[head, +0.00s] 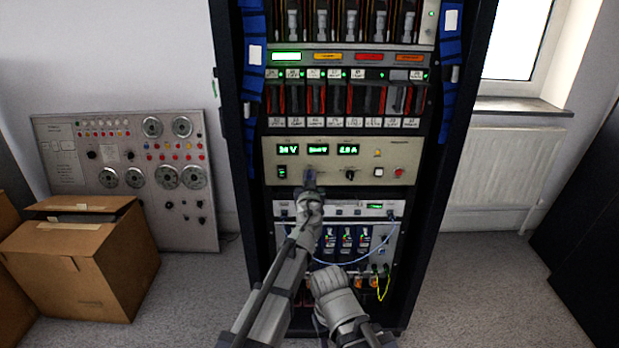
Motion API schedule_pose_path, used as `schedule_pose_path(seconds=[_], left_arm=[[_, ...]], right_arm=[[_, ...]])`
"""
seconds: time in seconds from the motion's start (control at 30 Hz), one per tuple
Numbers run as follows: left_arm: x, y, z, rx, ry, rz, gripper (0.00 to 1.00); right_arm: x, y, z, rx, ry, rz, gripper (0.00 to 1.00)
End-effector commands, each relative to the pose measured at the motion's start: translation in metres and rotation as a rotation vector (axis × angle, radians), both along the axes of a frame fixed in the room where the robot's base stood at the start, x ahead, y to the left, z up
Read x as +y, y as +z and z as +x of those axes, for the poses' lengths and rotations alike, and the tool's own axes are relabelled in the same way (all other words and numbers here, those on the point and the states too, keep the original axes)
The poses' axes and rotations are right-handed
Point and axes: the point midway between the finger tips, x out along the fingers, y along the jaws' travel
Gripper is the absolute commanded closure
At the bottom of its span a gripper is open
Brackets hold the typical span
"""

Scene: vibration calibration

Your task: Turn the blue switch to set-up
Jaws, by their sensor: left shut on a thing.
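My left gripper (311,180) reaches up to the front of the beige panel (330,148) in the rack, below its green displays. It is shut on a small control there, which I take to be the blue switch; the fingers hide most of it, and its setting cannot be read. A black knob (350,174) and a red button (398,172) sit to the right on the same panel. My right arm (340,302) is lower, in front of the rack's lower units; its fingertips cannot be made out.
The black rack (452,190) stands upright with blue cable bundles (449,60) along its sides. Blue and yellow cables hang at the lower units. A cardboard box (125,265) and a grey control panel (75,175) stand left. Carpet (480,290) is clear at right.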

Motion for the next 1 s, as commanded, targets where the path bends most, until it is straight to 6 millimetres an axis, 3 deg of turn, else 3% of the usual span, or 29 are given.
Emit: schedule_pose_path(seconds=[0.47, 1.0], left_arm=[[-0.0006, -0.0001, 0.0000, 0.000, 0.000, 0.079, 1.00], [-0.0037, -0.0014, -0.0001, 0.000, 0.000, 0.553, 1.00]], right_arm=[[0.0000, -0.0002, 0.0000, 0.000, 0.000, 0.000, 0.50], [0.0000, -0.0014, 0.0000, 0.000, 0.000, 0.000, 0.50]])
